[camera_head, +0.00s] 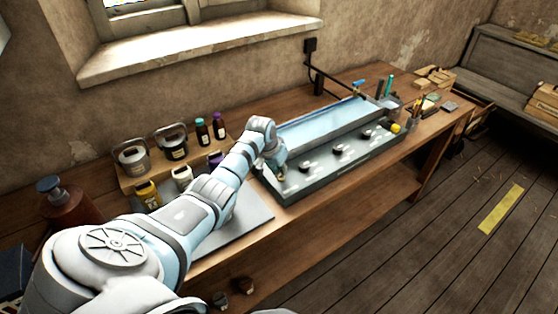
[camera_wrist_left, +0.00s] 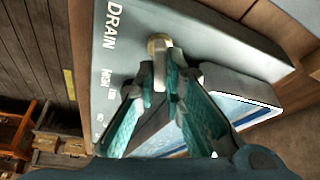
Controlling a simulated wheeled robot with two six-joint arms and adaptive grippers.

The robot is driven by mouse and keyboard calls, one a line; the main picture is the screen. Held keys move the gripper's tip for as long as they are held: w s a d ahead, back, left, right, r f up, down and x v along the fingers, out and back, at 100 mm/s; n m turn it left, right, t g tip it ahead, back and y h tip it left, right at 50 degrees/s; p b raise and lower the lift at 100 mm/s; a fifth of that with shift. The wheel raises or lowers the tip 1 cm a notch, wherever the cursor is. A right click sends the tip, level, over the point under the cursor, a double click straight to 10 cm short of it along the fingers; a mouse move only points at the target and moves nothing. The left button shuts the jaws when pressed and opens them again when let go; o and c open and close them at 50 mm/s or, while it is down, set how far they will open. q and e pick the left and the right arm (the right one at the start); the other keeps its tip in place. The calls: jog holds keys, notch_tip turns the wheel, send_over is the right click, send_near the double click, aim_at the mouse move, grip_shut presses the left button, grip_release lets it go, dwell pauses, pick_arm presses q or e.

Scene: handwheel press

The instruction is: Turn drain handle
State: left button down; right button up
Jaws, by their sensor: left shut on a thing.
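The grey metal basin unit (camera_head: 340,176) stands on the wooden bench, with a shallow pale blue trough and several round dark knobs along its front. In the left wrist view its panel (camera_wrist_left: 125,25) carries the word "DRAIN" beside a brass-coloured drain handle (camera_wrist_left: 158,44). My left gripper (camera_wrist_left: 159,78) is shut on the drain handle, its teal-padded fingertips on either side of the handle's stem. In the head view my left gripper (camera_head: 277,163) is at the left end of the unit, and the handle is mostly hidden there.
Bottles and lidded jars stand on a small wooden riser (camera_head: 170,172) at the left. A flat grey board (camera_head: 240,222) lies before it. The floor to the right is open.

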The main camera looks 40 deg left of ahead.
pick_arm(q)
jog(key=n+y, duration=0.1)
jog(key=n, duration=0.1)
jog(key=shift+w+d+r+n, duration=0.1)
jog(key=shift+n, duration=0.3)
jog(key=n+y, duration=0.1)
jog(key=n, duration=0.2)
jog(key=shift+d+n+g, duration=0.1)
jog(key=shift+n+g, duration=0.2)
jog(key=shift+g, duration=0.1)
jog(key=shift+w+n+y, duration=0.15)
jog(key=shift+n+y, duration=0.35)
jog(key=shift+n, duration=0.4)
jog(key=n+g+b, duration=0.1)
jog(key=n, duration=0.1)
jog(key=shift+w+n+y+b, duration=0.1)
jog(key=shift+n+y+b, duration=0.2)
jog(key=shift+d+n+g+b, duration=0.1)
jog(key=shift+n+g+b, duration=0.5)
jog(key=shift+n+b, duration=0.65)
jog(key=c, duration=1.7)
grip_release()
